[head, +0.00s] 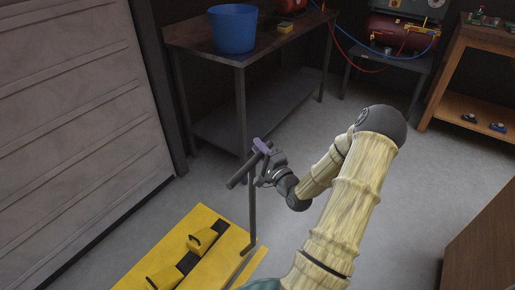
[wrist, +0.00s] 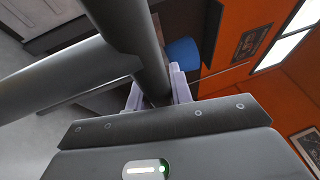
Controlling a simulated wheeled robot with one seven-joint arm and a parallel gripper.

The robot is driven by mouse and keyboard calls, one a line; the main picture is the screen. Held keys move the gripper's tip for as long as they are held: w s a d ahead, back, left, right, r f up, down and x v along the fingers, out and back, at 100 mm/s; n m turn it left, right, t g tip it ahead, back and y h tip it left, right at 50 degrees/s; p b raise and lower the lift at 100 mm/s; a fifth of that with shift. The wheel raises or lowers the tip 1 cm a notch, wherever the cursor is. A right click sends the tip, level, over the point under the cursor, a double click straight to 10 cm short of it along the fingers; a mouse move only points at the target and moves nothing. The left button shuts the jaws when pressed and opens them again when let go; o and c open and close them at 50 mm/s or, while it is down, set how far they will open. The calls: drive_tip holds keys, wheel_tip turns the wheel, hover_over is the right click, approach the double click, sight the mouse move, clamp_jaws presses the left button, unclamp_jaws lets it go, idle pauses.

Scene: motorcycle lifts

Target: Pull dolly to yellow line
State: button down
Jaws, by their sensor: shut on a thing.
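The dolly (head: 165,240) is a low yellow platform at the lower left of the head view, with yellow blocks and dark strips on top. A dark upright pole (head: 251,210) rises at its right end to a slanted dark crossbar handle (head: 238,179). My gripper (head: 262,147) is shut on the handle near its upper right end. In the wrist view the pale purple fingers sit either side of the grey bar (wrist: 150,55), which hides part of them. A narrow yellow strip (head: 252,268), seemingly the yellow line, lies on the floor beside the dolly's right edge, partly cut off below.
A dark workbench (head: 262,53) with a blue bucket (head: 232,28) stands behind the handle. A grey shutter door (head: 70,120) is at left. A wooden shelf (head: 480,80) and a brown cabinet (head: 485,240) are at right. Grey floor (head: 400,200) is clear between.

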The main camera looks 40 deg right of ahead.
drive_tip(key=shift+s+d+f, duration=0.1)
drive_tip(key=shift+s+f, duration=0.1)
drive_tip(key=shift+f, duration=0.1)
drive_tip(key=c, duration=1.4)
unclamp_jaws()
drive_tip(key=shift+r, duration=0.1)
drive_tip(key=shift+o, duration=0.7)
drive_tip(key=shift+r, duration=0.1)
drive_tip(key=shift+s, duration=0.1)
drive_tip(key=s+a+f, duration=0.1)
drive_tip(key=s+f, duration=0.2)
drive_tip(key=s, duration=1.4)
drive_tip(key=shift+p, duration=0.3)
